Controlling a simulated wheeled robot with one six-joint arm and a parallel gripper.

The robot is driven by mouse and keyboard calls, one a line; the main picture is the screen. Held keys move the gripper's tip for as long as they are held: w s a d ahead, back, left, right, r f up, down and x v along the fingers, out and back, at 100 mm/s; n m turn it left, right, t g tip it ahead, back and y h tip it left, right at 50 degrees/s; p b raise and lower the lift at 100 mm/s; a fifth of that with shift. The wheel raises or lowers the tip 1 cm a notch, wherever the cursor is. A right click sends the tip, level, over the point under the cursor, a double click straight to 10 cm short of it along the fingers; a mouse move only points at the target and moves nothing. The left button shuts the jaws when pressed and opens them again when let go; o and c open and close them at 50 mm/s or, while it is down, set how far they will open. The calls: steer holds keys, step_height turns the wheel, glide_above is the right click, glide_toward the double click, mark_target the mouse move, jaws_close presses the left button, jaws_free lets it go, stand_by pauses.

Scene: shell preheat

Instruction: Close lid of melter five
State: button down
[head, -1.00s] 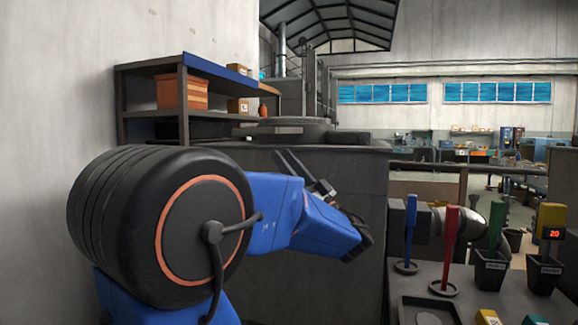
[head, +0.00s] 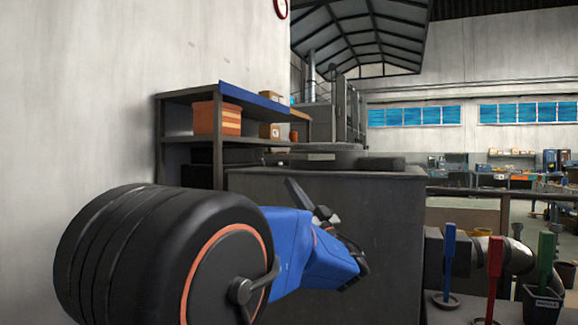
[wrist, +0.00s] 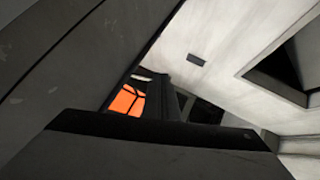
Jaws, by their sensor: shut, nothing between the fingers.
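A dark grey, box-shaped unit (head: 375,225) stands in front of me in the head view; I take it to be the melter. A flat round dark piece (head: 333,157) lies on top of it; I cannot tell whether this is the lid. I see no number on it. My gripper (head: 298,195) shows only in part, as dark prongs beyond my blue wrist, in front of the unit's near face. It is shut and empty. I cannot tell whether it touches anything. In the wrist view, large dark surfaces, not clearly identifiable, fill the left and bottom.
A dark shelf (head: 185,98) with an orange box (head: 217,118) and a carton stands at left by the wall. At right are a blue post (head: 449,255), a red post (head: 495,268) and a green post (head: 546,262). A rail (head: 500,192) runs behind them.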

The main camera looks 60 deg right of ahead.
steer(key=w+a+f+m+g+h, duration=0.1)
steer(key=w+f+m+g+h, duration=0.15)
steer(key=w, duration=0.45)
steer(key=w+a+f+m+g+h, duration=0.1)
steer(key=w+a+f+m+g, duration=0.1)
steer(key=w+g, duration=0.35)
steer(key=w+a+f+g+y, duration=0.2)
steer(key=w+a+f+y, duration=0.1)
steer(key=w+a+f, duration=0.65)
steer(key=s+a+f+n+g+y, duration=0.3)
steer(key=a+f+n+y, duration=0.2)
steer(key=a+f, duration=0.6)
steer(key=s+a+f+n+g+y, duration=0.45)
steer(key=a+f, duration=0.35)
steer(key=a, duration=0.6)
steer(key=s+d+r+n+g+h, duration=0.1)
steer(key=d+r+n+g+h, duration=0.5)
steer(key=d+r, duration=1.4)
steer(key=d+r+n+g+h, duration=0.5)
steer(key=d+r+n+g, duration=0.25)
steer(key=d+r, duration=1.25)
steer(key=t, duration=0.1)
glide_toward(294, 165)
steer(key=shift+n, duration=0.45)
steer(key=x, duration=0.4)
steer(key=shift+s+d+f, duration=0.15)
steer(key=shift+s+d, duration=0.1)
steer(key=shift+s, duration=0.05)
steer(key=shift+s+d, duration=0.25)
steer(key=shift+d, duration=0.35)
